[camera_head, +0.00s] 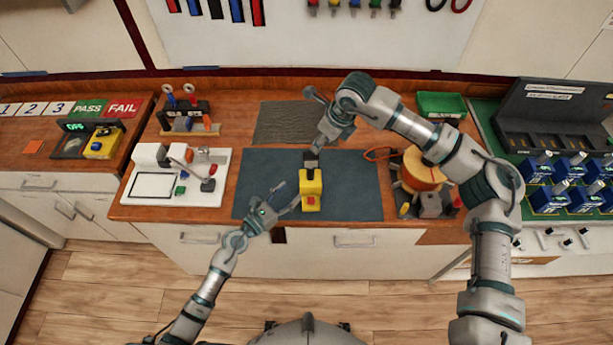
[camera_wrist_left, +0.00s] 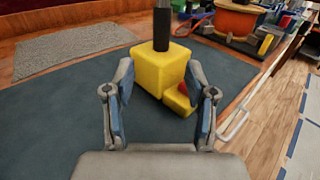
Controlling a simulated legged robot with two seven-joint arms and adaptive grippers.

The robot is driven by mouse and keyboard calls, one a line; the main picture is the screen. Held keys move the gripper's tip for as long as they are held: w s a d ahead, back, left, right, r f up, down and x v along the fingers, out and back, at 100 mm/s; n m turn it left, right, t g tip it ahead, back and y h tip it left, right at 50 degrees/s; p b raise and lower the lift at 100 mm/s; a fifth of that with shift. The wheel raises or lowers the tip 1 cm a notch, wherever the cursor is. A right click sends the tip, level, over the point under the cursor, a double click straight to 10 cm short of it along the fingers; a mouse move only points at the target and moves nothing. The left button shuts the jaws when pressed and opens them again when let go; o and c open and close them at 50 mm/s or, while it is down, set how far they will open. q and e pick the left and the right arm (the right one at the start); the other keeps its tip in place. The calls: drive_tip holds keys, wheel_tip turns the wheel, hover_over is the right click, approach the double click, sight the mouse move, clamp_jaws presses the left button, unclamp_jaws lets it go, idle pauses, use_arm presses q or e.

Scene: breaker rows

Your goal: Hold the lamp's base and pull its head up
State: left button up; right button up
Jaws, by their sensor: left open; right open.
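The lamp stands on the dark mat (camera_head: 350,185) in the middle of the bench. Its yellow block-shaped base (camera_head: 311,188) has a red button on a lower step, and a dark upright part (camera_wrist_left: 161,42) rises from the top. My left gripper (camera_head: 289,194) is open at the left front of the base; in the left wrist view its two fingers (camera_wrist_left: 161,85) point at the base, which sits just beyond and between the tips. My right gripper (camera_head: 317,146) is open close above the dark upper part. I cannot tell if it touches, and it partly hides the lamp's top.
A white board (camera_head: 155,190) with small parts lies left of the mat. An orange-topped round reel (camera_head: 424,170) with a cord stands right of it, and a green tray (camera_head: 441,105) behind. A grey textured mat (camera_head: 283,122) lies at the back. The mat's right half is clear.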

sight(308, 177)
use_arm(q)
drive_tip(key=x, duration=1)
drive_tip(key=shift+d, duration=0.15)
